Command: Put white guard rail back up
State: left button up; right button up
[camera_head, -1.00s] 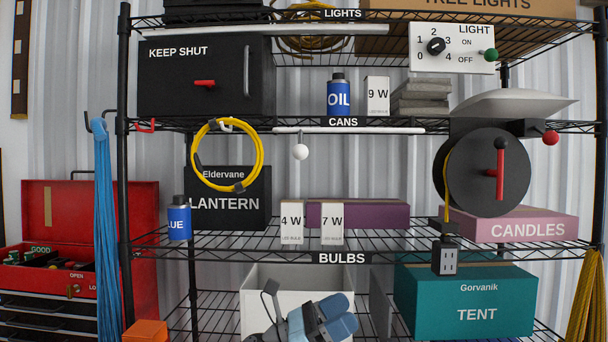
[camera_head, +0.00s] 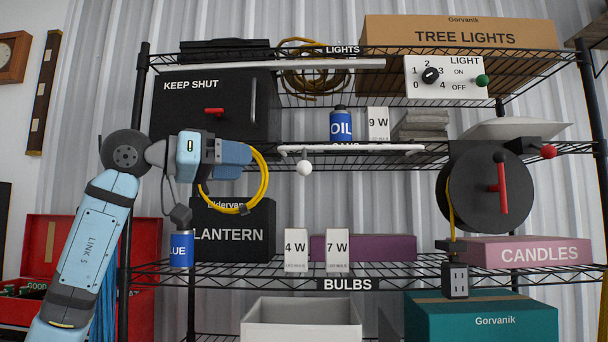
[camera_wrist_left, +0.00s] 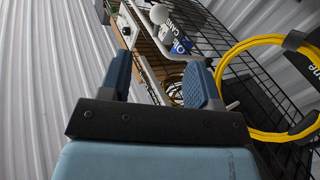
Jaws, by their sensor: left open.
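My right gripper is not in view.
On the CANS shelf stand a blue oil can (camera_head: 341,126), a 9 W box (camera_head: 378,124) and a black KEEP SHUT box (camera_head: 205,110). A yellow cable loop (camera_head: 262,180) hangs close behind my left gripper. A black reel with a red handle (camera_head: 470,205) is at right.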

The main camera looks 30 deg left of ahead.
aim_at(300, 168)
pick_arm(q)
jog(key=p+x, duration=0.1)
jog(key=x, duration=1.1)
jog(key=shift+w+d+p, duration=0.1)
jog(key=shift+d+p, duration=0.15)
jog(key=shift+p, duration=0.1)
jog(key=shift+w+d+f, duration=0.1)
jog(key=shift+w+d, duration=0.15)
jog(key=shift+w, duration=0.2)
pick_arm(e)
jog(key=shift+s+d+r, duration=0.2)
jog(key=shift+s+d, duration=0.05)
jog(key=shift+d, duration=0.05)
